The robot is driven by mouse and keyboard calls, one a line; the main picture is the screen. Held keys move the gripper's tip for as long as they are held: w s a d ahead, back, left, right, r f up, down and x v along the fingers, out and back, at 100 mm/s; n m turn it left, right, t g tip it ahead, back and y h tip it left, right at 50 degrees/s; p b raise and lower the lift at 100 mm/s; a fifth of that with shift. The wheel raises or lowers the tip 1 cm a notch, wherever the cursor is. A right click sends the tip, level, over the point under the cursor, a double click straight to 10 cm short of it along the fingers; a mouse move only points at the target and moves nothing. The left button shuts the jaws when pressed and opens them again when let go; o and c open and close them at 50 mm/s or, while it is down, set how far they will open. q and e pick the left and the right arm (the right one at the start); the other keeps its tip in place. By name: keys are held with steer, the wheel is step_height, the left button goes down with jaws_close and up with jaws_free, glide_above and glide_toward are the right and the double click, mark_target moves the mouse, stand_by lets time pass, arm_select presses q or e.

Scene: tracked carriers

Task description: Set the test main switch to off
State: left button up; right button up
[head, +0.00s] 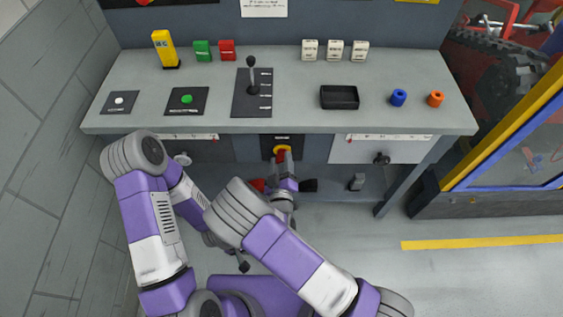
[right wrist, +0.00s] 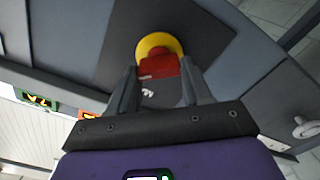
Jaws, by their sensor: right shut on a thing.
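The main switch is a red rotary handle on a yellow round base (head: 283,149), on a dark plate in the middle of the console's front. In the right wrist view the red handle (right wrist: 160,67) stands between my finger pads, in front of the yellow ring (right wrist: 149,43). My right gripper (head: 285,163) is shut on the red handle; it also shows in the right wrist view (right wrist: 158,80). The plate's lettering is too small to read, so the handle's setting cannot be told. My left gripper (head: 243,264) hangs low, away from the switch; its jaws are unclear.
The console top (head: 300,75) holds a lever (head: 252,75), a black tray (head: 339,97), push buttons and several small coloured blocks. Drawers flank the switch, the right one (head: 383,150) light grey. A yellow-framed machine (head: 510,120) stands at the right.

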steer(key=n, duration=0.4)
steer(key=shift+f+n, duration=0.15)
steer(key=shift+n, duration=2.15)
steer(key=shift+f, duration=0.1)
steer(key=o, duration=1.1)
steer(key=shift+c, duration=0.2)
